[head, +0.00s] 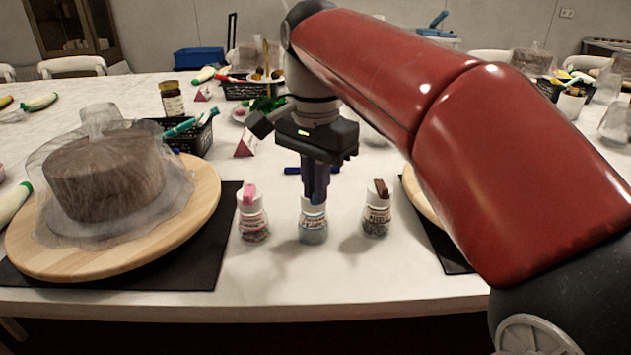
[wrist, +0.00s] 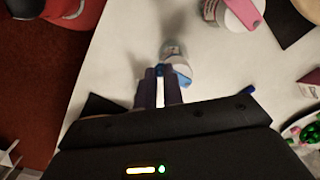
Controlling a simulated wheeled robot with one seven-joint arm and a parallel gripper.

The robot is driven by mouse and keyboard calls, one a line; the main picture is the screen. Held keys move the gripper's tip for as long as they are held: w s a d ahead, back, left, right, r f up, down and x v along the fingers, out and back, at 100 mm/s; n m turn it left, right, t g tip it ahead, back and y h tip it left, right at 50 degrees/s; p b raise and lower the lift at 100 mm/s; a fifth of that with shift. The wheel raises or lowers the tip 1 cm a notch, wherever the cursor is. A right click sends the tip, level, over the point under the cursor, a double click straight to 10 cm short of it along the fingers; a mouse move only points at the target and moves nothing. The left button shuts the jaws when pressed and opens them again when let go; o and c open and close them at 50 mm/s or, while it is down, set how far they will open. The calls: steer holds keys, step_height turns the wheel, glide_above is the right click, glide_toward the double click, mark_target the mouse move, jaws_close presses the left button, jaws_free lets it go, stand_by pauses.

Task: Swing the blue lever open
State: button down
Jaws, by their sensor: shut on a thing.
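The middle sprinkle jar (head: 313,232) stands upright on the white table, with a white cap. My gripper (head: 317,196) points down right over its cap and is shut on the blue lever. The fingers mostly hide the lever in the head view. In the wrist view the blue lever (wrist: 182,74) shows beside the tips of my gripper (wrist: 160,76), and the jar (wrist: 174,48) lies just beyond them. The lever's exact angle is hard to tell.
A jar with a pink lever (head: 252,222) stands to the left and a jar with a brown lever (head: 377,217) to the right, both close by. A wooden turntable (head: 200,210) with a wrapped cake is farther left. The table in front of the jars is clear.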

steer(key=shift+d, duration=0.1)
steer(key=w+d+n, duration=0.4)
steer(key=w+n, duration=0.1)
steer(key=n, duration=1.4)
stand_by(0.3)
steer(key=shift+w, duration=0.1)
stand_by(0.4)
steer(key=c, duration=1.5)
jaws_free()
